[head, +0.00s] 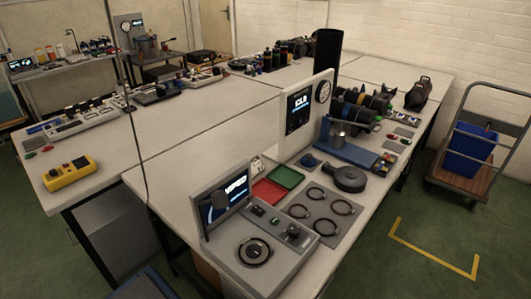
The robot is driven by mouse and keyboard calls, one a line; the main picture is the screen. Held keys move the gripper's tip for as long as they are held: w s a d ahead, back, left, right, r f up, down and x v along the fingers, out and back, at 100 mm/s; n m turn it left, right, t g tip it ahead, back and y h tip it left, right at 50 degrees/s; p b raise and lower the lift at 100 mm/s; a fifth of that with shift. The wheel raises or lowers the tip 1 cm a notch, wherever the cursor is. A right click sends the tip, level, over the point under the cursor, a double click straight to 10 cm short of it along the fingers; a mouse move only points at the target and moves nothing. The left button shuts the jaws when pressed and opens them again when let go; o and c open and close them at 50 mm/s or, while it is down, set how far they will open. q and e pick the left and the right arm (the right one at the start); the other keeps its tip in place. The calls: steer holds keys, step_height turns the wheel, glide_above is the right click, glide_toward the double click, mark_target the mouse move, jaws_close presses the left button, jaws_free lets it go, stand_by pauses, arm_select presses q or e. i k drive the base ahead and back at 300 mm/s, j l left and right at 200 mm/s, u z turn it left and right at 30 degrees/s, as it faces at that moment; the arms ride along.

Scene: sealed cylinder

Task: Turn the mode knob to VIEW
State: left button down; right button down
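A grey console (283,257) stands at the near end of the front workbench, with a tilted screen (223,199) showing white lettering I cannot read for sure. I cannot tell which of these is the mode knob, and no VIEW label is legible. Neither gripper is in view.
Red (268,192) and green (287,177) trays, a grey mat (327,207) with black rings, and a white upright panel (300,116) stand behind the console. A yellow box (70,173) is on the left bench. A trolley (462,181) with a blue bin is at right.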

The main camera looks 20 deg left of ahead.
mark_target(294, 233)
steer(key=l+u, duration=0.65)
steer(key=u, duration=0.2)
steer(key=k+l+u, duration=0.15)
steer(key=l+u, duration=0.15)
steer(key=u, duration=0.15)
